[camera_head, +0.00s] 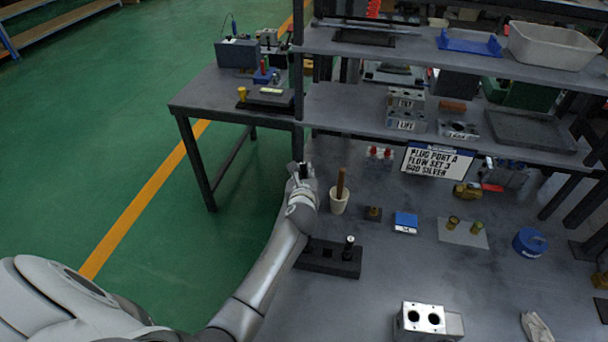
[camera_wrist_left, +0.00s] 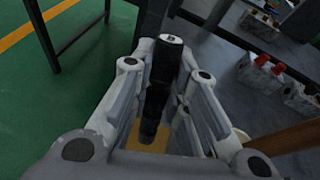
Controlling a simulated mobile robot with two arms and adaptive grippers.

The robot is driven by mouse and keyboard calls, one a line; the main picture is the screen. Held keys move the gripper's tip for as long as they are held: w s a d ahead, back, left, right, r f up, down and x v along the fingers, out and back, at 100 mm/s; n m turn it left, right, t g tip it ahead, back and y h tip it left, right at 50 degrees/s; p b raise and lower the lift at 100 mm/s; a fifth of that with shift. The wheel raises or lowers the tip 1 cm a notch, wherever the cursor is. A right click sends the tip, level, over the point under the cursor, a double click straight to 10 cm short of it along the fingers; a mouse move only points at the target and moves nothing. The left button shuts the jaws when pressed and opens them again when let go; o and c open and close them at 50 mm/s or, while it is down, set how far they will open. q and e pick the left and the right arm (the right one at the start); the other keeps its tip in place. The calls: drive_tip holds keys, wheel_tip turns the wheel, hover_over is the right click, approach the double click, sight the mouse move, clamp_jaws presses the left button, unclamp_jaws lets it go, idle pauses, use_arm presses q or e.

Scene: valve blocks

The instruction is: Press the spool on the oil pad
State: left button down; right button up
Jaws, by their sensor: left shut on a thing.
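My left gripper (camera_head: 303,174) is near the table's left edge, close to the rack post. It is shut on a black spool, whose dark top shows in the head view. In the left wrist view, the spool (camera_wrist_left: 161,82) stands lengthwise between the fingers of the gripper (camera_wrist_left: 155,105), with a pale metal end at the top. A yellow flat patch (camera_wrist_left: 148,139), which looks like the oil pad, shows around the spool's lower end. I cannot tell whether they touch. The arm hides this patch in the head view. My right gripper is out of view.
A black block (camera_head: 325,259) holds another spool (camera_head: 348,247). A white cup (camera_head: 339,201) with a brown stick stands right of my gripper. A blue-topped box (camera_head: 406,222), a plate (camera_head: 459,234) with two fittings and a silver valve block (camera_head: 423,318) stand further right.

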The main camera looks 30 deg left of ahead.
sight(304, 167)
use_arm(q)
drive_tip(key=shift+f, duration=0.15)
idle(0.3)
drive_tip(key=shift+f+b, duration=0.35)
drive_tip(key=shift+b, duration=0.05)
drive_tip(key=shift+f, duration=0.2)
idle(0.6)
drive_tip(key=shift+r, duration=0.1)
wheel_tip(304, 167, up, 7)
drive_tip(key=p, duration=0.8)
idle(0.7)
